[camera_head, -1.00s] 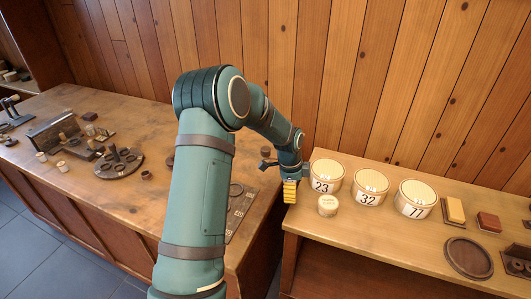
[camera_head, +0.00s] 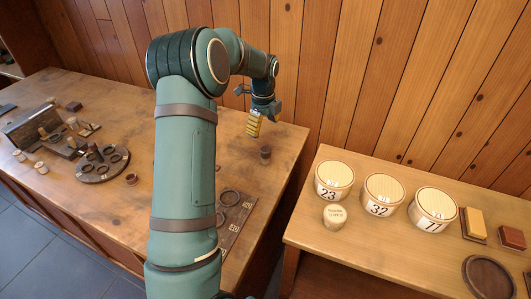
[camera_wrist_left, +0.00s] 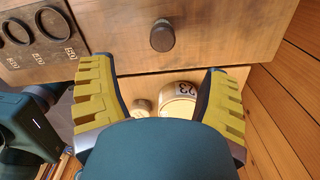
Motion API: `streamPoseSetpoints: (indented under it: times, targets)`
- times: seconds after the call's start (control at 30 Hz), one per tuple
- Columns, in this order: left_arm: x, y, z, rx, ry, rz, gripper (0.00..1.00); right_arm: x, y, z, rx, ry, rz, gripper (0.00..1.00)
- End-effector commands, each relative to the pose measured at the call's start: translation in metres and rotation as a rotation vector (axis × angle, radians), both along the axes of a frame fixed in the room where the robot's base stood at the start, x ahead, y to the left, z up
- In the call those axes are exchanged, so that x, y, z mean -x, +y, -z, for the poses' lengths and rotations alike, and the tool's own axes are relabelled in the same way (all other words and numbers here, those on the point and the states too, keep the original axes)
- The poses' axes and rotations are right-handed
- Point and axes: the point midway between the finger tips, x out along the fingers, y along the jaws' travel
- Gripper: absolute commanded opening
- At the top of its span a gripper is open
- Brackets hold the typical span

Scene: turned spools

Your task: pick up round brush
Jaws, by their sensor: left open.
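A small dark brown upright cylinder (camera_head: 265,153) stands near the right end of the left-hand workbench (camera_head: 285,140). It may be the round brush, but I cannot make out bristles. The left wrist view shows it as a dark round knob (camera_wrist_left: 162,36) at the top middle, beyond my fingertips. My left gripper (camera_head: 253,125), with yellow ribbed finger pads, hangs just above and left of it in the head view. In the left wrist view its fingers (camera_wrist_left: 165,85) are wide apart with nothing between them. My right gripper is not in view.
Numbered round tubs (camera_head: 334,180) and a small lidded pot (camera_head: 335,215) stand on the right-hand bench, across a gap. A board with rings (camera_head: 232,205) lies near my arm. A round holder (camera_head: 101,165) and small parts are left. The wood-panelled wall is behind.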

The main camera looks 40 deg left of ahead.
Motion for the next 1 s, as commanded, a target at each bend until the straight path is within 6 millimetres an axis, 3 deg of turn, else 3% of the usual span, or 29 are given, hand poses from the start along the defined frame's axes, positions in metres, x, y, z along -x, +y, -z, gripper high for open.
streamPoseSetpoints:
  times: [0.1, 0.3, 0.57, 0.9, 1.0]
  targets:
    - [0.000, 0.000, 0.027, 0.002, 0.004, 0.000, 0.76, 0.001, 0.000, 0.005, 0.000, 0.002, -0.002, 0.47]
    - [0.000, 0.000, 0.058, 0.001, 0.002, -0.001, 0.76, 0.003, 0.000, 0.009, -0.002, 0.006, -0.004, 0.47]
    - [-0.001, -0.001, 0.071, 0.000, 0.001, 0.000, 0.76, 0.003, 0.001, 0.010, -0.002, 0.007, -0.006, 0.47]
    - [-0.005, -0.003, 0.115, 0.001, 0.002, -0.001, 0.76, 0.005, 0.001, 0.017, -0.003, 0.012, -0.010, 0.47]
    - [-0.005, -0.003, 0.119, 0.001, 0.000, -0.001, 0.76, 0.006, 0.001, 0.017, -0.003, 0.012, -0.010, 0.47]
